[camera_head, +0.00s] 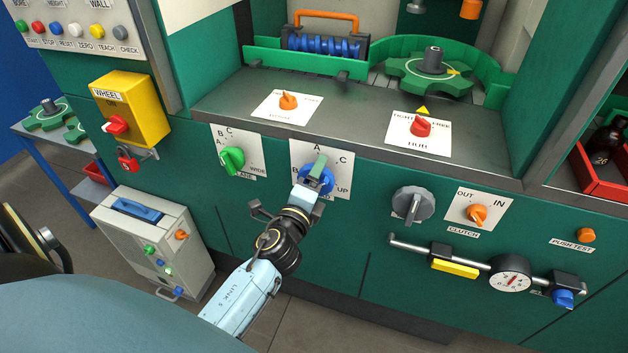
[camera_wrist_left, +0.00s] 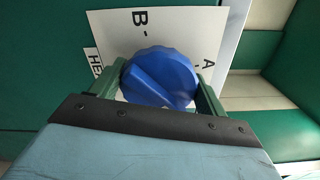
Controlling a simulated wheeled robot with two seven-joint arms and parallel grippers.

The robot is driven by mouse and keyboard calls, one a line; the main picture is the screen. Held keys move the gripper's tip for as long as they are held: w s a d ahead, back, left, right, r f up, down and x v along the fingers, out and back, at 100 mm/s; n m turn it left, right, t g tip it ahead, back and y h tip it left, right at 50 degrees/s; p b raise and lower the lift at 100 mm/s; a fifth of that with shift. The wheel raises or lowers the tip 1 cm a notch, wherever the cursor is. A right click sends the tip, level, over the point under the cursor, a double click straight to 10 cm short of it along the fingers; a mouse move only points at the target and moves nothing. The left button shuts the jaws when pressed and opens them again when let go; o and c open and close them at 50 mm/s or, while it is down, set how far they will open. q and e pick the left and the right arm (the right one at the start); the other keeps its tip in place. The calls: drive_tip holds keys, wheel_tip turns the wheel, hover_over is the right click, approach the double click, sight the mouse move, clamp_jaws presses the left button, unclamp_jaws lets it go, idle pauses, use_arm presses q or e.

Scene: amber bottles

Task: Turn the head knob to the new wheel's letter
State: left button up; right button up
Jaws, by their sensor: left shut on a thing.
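The blue head knob (camera_head: 319,166) sits on a white plate (camera_head: 343,158) on the green front panel, with A, B, C and UP around it. My left gripper (camera_head: 311,180) is shut on this knob. In the left wrist view, its green fingers stand on both sides of the blue knob (camera_wrist_left: 160,78), and the letters A, B and part of "HE" show on the plate. I cannot tell for certain which letter the knob points at. My right gripper is not in view.
A green lane knob (camera_head: 232,160) is left of the head knob, and a grey knob (camera_head: 412,205) and orange clutch knob (camera_head: 476,215) are right of it. A rail with a gauge (camera_head: 511,279) juts out lower right. A grey box (camera_head: 152,245) stands lower left.

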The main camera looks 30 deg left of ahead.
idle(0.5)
use_arm(q)
drive_tip(key=o, duration=1)
